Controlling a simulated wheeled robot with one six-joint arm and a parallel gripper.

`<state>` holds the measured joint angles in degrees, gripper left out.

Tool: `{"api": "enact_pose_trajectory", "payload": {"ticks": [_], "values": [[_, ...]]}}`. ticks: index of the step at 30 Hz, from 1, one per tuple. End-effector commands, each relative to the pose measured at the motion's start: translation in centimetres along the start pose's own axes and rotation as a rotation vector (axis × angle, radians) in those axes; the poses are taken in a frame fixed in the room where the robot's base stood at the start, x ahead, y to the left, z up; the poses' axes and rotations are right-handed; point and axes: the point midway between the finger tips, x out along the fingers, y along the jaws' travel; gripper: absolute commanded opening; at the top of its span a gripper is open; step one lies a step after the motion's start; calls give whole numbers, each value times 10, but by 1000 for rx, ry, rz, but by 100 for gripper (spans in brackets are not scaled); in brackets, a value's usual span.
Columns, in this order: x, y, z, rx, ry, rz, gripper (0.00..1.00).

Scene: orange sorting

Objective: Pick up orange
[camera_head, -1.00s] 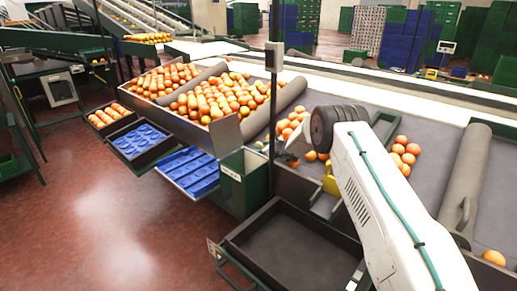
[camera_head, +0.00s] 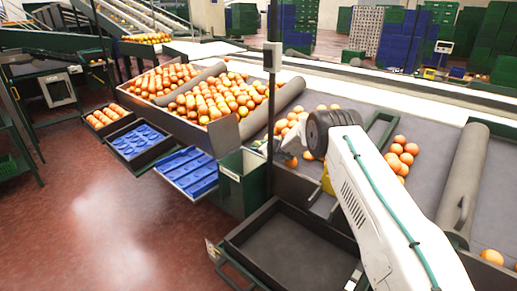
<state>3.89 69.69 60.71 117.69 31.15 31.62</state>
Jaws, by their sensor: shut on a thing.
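My gripper (camera_head: 286,155) is at the left end of my white arm, at the near edge of the grey sorting table (camera_head: 345,104). It is shut on an orange (camera_head: 291,162), which shows small at its tip. My black wrist hides part of the table behind it. Several loose oranges (camera_head: 290,127) lie just behind the gripper. Another small pile of oranges (camera_head: 403,152) lies right of my wrist. One orange (camera_head: 492,257) lies at the lower right.
A dark empty tray (camera_head: 290,252) sits in front, below the table edge. Left are full bins of oranges (camera_head: 212,102) and a crate with blue inserts (camera_head: 188,171). A thin dark post (camera_head: 271,110) stands near my gripper. Grey rollers (camera_head: 463,185) cross the table.

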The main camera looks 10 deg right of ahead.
Motion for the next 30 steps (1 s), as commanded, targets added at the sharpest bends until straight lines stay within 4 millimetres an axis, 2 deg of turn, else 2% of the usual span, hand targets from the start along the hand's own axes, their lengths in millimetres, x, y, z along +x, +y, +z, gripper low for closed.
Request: {"api": "enact_pose_trajectory", "payload": {"ticks": [8,21,25,30], "values": [[-16,-11,38,-2,-2,-2,21],[-52,-34,125,-3,-3,-2,21],[-59,-38,143,-2,-2,-1,21],[-64,-41,154,0,-1,0,21]]}}
